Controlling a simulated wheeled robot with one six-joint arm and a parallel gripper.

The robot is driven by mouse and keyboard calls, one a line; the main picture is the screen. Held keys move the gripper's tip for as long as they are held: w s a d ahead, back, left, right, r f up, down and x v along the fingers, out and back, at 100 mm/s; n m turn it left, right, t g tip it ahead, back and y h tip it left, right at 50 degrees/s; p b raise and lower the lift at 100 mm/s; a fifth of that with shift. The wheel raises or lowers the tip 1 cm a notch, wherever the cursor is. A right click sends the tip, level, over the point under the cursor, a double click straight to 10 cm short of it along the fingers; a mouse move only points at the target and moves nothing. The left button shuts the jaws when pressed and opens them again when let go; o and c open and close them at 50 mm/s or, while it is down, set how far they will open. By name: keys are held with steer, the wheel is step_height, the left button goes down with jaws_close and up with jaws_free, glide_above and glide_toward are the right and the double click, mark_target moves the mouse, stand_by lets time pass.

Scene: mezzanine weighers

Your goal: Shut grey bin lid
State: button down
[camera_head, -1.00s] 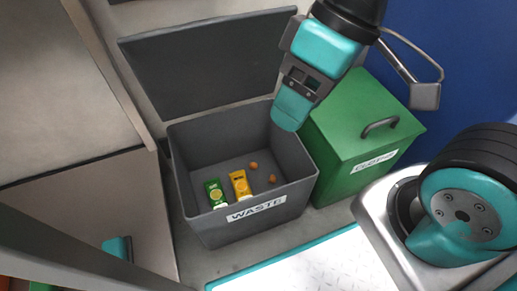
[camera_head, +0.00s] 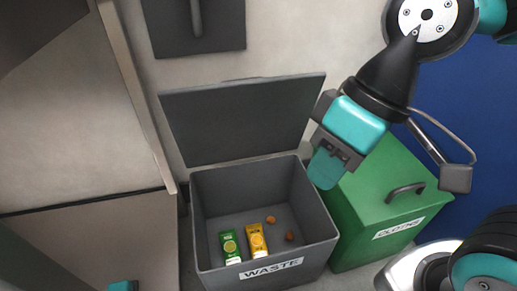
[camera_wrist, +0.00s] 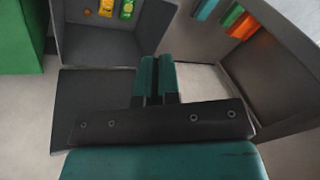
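The grey bin (camera_head: 208,215), labelled WASTE, stands on the floor with its lid (camera_head: 235,120) swung up and open at the back. Inside lie a green packet (camera_head: 230,246), a yellow tube (camera_head: 257,240) and two small brown round things (camera_head: 271,219). My gripper (camera_head: 325,168) is right of the lid, near the bin's back right corner, and holds nothing. In the wrist view its two teal fingers (camera_wrist: 157,75) are together. The open lid (camera_wrist: 95,105) shows to their left there, with the bin (camera_wrist: 85,45) beyond. I cannot tell whether the gripper touches the lid.
A closed green bin (camera_head: 375,200) labelled CLOTHES stands close at the right. A pale cabinet or partition (camera_head: 95,235) is at the left. A dark wall panel (camera_head: 198,25) is above the lid. The wrist view shows a compartment (camera_wrist: 275,75) with coloured items at right.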

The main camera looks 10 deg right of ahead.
steer(key=w+r+m+h+p, duration=0.1)
steer(key=w+r+m+p, duration=0.1)
steer(key=w+r+p, duration=0.5)
steer(key=w+a+r+m+g+h+p, duration=0.1)
steer(key=w+p, duration=0.5)
steer(key=w, duration=0.5)
steer(key=w+r+m+h+p, duration=0.1)
steer(key=w+r+m+p, duration=0.1)
steer(key=w+r+p, duration=0.55)
steer(key=w+f+m+g+h+p, duration=0.15)
steer(key=w+f+p, duration=0.3)
steer(key=w, duration=0.45)
steer(key=w+b+x, duration=0.2)
steer(key=x, duration=0.9)
steer(key=shift+s+a+f, duration=0.2)
steer(key=shift+a+f, duration=0.05)
steer(key=shift+f, duration=0.15)
steer(key=shift+a+m+t, duration=0.1)
steer(key=shift+m+t, duration=0.15)
